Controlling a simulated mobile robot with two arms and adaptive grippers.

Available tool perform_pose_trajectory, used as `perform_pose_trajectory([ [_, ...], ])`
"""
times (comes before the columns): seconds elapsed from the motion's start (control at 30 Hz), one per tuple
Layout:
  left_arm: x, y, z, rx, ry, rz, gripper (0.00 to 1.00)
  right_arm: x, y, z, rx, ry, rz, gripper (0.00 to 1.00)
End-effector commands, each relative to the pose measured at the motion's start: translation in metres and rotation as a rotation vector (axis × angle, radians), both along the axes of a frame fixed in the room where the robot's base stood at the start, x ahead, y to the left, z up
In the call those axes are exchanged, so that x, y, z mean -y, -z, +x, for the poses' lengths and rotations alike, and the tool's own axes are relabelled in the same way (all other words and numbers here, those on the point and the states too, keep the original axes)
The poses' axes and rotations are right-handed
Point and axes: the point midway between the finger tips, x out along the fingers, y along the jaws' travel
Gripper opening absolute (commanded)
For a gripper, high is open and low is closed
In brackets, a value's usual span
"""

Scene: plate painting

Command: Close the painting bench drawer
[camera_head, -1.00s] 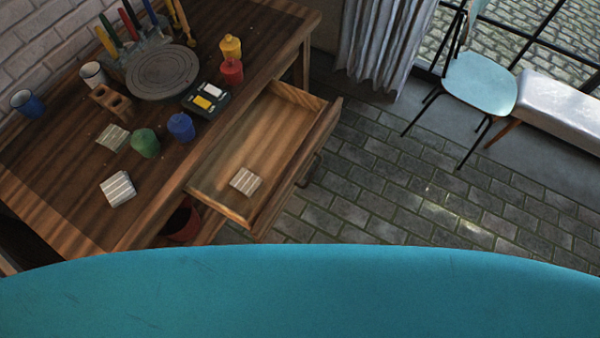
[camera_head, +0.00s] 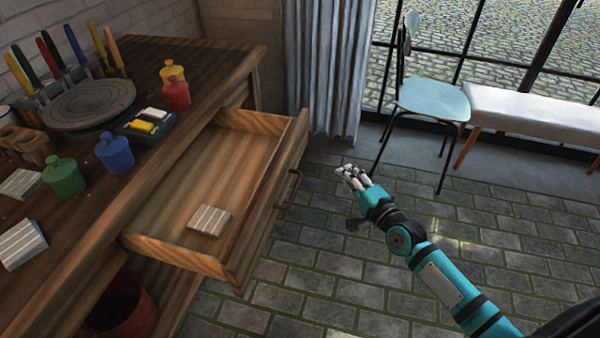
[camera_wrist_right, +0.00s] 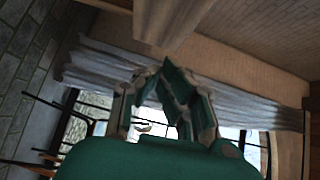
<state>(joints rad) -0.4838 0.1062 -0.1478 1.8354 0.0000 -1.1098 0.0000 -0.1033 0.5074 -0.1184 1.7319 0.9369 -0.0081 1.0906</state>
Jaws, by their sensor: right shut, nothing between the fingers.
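The painting bench (camera_head: 90,235) stands at the left in the head view. Its wooden drawer (camera_head: 235,150) is pulled well out, with a dark handle (camera_head: 293,188) on its front. A pale ribbed tile (camera_head: 209,221) lies inside the drawer. My right gripper (camera_head: 348,172) is beyond the drawer front, to the right of the handle, with a clear gap in the picture. It is shut and empty. The right wrist view shows its fingers (camera_wrist_right: 162,75) up close, with a wooden part above that I cannot identify for sure. My left gripper is not in view.
On the bench top are a grey turntable (camera_head: 90,102), paint pots such as the blue one (camera_head: 114,153), and tiles. A red bucket (camera_head: 122,305) is underneath. A light-blue chair (camera_head: 432,100) and padded bench (camera_head: 530,118) stand by the window. The floor before the drawer is clear.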

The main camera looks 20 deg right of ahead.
Motion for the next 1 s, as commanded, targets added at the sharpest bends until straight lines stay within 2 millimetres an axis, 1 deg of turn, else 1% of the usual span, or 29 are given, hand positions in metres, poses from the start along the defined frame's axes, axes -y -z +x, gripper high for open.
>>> perform_pose_trajectory([
  [0.1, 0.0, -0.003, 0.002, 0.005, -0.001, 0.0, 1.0, -0.003, -0.01, 0.005, 0.023, -0.007, 0.038, 0.0],
  [0.17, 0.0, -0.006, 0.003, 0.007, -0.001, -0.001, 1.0, -0.003, -0.011, 0.01, 0.024, -0.007, 0.041, 0.0],
  [0.27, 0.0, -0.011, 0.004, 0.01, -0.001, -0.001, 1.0, -0.006, -0.012, 0.024, 0.025, -0.005, 0.039, 0.0],
  [0.47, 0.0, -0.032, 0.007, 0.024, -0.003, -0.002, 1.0, -0.014, -0.01, 0.066, 0.024, -0.006, 0.038, 0.0],
  [0.6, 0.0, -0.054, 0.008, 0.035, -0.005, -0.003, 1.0, -0.02, -0.009, 0.095, 0.023, -0.006, 0.036, 0.0],
  [0.67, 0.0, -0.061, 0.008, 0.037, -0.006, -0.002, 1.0, -0.024, -0.01, 0.105, 0.021, -0.007, 0.038, 0.0],
  [0.7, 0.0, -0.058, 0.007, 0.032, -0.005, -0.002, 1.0, -0.032, -0.011, 0.107, 0.02, -0.008, 0.04, 0.0],
  [0.8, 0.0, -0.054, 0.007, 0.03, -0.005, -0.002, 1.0, -0.043, -0.01, 0.114, 0.02, -0.007, 0.039, 0.0],
  [1.0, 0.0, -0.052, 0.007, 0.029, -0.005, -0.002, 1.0, -0.053, -0.01, 0.121, 0.02, -0.006, 0.034, 0.0],
])
